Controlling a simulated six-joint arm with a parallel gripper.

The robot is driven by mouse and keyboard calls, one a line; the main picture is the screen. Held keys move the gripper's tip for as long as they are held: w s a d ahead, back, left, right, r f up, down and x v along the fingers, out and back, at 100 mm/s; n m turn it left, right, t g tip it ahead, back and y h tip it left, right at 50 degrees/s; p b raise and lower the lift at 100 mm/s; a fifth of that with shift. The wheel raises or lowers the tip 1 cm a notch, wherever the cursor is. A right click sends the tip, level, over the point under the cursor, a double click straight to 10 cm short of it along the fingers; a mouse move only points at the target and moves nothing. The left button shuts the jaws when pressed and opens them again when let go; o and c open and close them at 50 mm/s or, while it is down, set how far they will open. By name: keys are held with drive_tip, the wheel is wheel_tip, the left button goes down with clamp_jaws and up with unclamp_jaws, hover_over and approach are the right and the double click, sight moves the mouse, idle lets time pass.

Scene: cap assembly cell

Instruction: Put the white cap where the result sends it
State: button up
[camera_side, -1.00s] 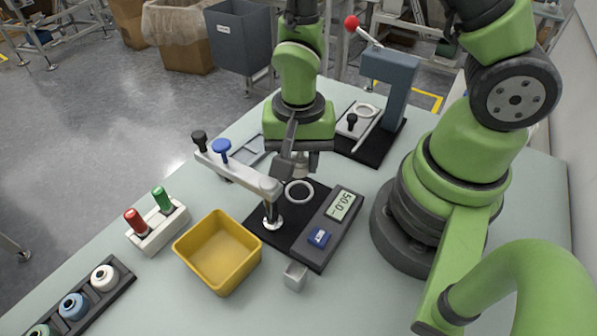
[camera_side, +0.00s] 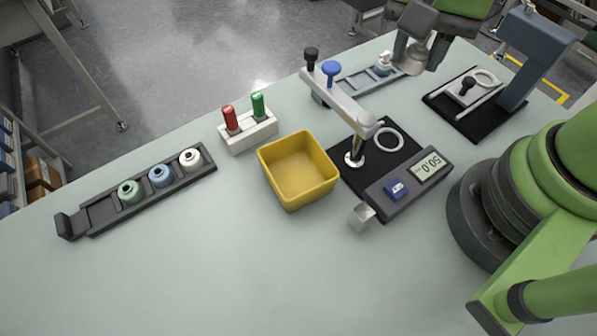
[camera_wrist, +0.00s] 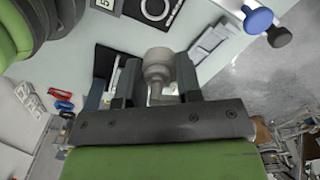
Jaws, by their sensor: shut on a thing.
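My gripper (camera_wrist: 156,90) is shut on a pale, greyish-white cap (camera_wrist: 158,68), which sits between the two fingers in the wrist view. In the side view my gripper (camera_side: 414,50) is at the top, above the back of the table, near the far end of a blue-grey slotted tray (camera_side: 353,82). A small white piece (camera_side: 384,64) stands on that tray. The gauge (camera_side: 415,180) has a lit display that looks like 50.0, a blue button and a white ring (camera_side: 388,139) on its black plate. The yellow bin (camera_side: 298,170) looks empty.
A dark rack (camera_side: 105,213) at left holds a green, a blue and a white-topped cap. A white block (camera_side: 248,137) carries a red and a green plug. A beam with black and blue knobs (camera_side: 331,70) spans beside the gauge. A press (camera_side: 535,55) stands at right. The front table is clear.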

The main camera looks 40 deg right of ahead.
drive_tip(key=w+a+n, duration=0.1)
drive_tip(key=a, duration=0.1)
drive_tip(key=a+n, duration=0.2)
drive_tip(key=w+a+n, duration=0.1)
drive_tip(key=a, duration=0.2)
drive_tip(key=shift+w+n, duration=0.3)
drive_tip(key=a+n+h, duration=0.1)
drive_tip(key=a+n, duration=0.4)
drive_tip(key=a, duration=0.4)
hover_over(298, 178)
wheel_tip(298, 178, down, 11)
drive_tip(key=shift+a+r, duration=0.1)
drive_tip(key=shift+r, duration=0.1)
drive_tip(key=shift+f, duration=2.45)
drive_tip(key=shift+f, duration=0.1)
drive_tip(key=shift+f, duration=0.25)
drive_tip(key=o, duration=0.4)
drive_tip(key=shift+c, duration=0.2)
